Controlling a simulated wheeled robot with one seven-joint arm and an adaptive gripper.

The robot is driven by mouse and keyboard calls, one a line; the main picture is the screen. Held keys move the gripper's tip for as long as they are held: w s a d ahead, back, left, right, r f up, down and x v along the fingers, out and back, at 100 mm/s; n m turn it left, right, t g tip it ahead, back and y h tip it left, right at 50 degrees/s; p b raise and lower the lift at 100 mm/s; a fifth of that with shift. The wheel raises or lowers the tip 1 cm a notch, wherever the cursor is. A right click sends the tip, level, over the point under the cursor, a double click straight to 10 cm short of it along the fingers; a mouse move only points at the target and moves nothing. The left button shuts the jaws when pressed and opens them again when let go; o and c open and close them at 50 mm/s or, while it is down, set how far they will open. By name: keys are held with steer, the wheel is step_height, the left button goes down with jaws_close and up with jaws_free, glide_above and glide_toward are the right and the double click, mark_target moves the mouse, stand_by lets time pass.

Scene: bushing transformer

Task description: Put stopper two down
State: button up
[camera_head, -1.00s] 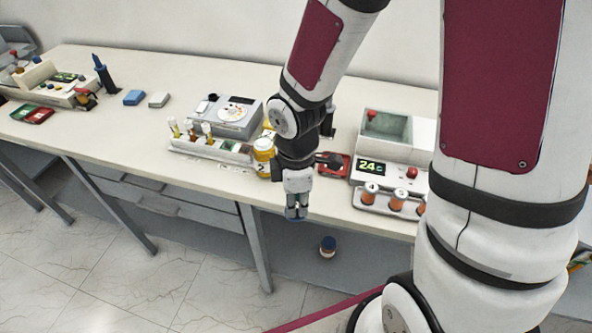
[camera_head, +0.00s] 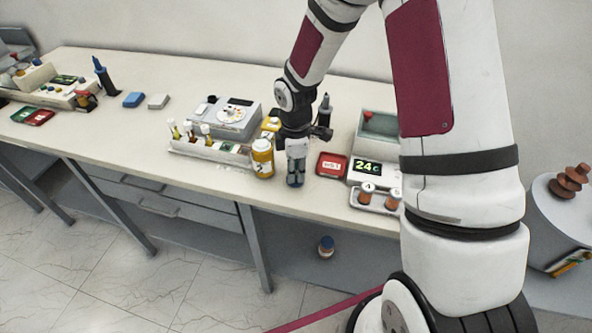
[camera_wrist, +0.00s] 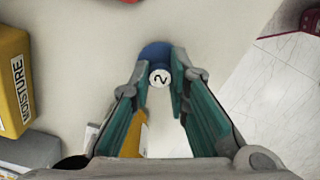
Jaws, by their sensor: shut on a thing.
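My gripper (camera_wrist: 162,84) is shut on stopper two (camera_wrist: 160,77), a blue piece with a white disc marked "2". The disc faces the wrist camera, and the fingertips sit on either side of it. In the head view my gripper (camera_head: 295,181) points down over the front part of the white bench (camera_head: 225,186). It is just right of the yellow jar (camera_head: 262,160) and left of the red tray (camera_head: 332,165). The stopper's lower end is hidden, and I cannot tell whether it touches the bench.
A rack of small vials (camera_head: 205,150) and a grey dial device (camera_head: 235,116) stand to the left. A tray of orange pieces (camera_head: 366,203) and a box reading 24 (camera_head: 367,167) stand to the right. The bench's front edge is close. A blue-capped bottle (camera_head: 326,246) stands lower down.

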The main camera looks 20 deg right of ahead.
steer(key=shift+f, duration=0.2)
steer(key=shift+f, duration=0.15)
steer(key=o, duration=0.8)
step_height(320, 180, up, 12)
steer(key=s+r+m+t+h, duration=0.1)
steer(key=s+r+m, duration=0.35)
steer(key=r, duration=0.25)
steer(key=s+r+m+t, duration=0.25)
steer(key=s+r, duration=0.25)
steer(key=r, duration=0.3)
steer(key=shift+s+r+m+t+y+b, duration=0.15)
steer(key=shift+s+r+m+t, duration=0.2)
steer(key=shift+s+r+m, duration=0.95)
steer(key=shift+s+r+m+t+y+b, duration=0.15)
steer(key=shift+s+r+m+t, duration=0.25)
steer(key=shift+s+m, duration=1.75)
steer(key=shift+s+r+m+t+y, duration=0.25)
steer(key=shift+s+r+m, duration=0.5)
steer(key=shift+s, duration=1.95)
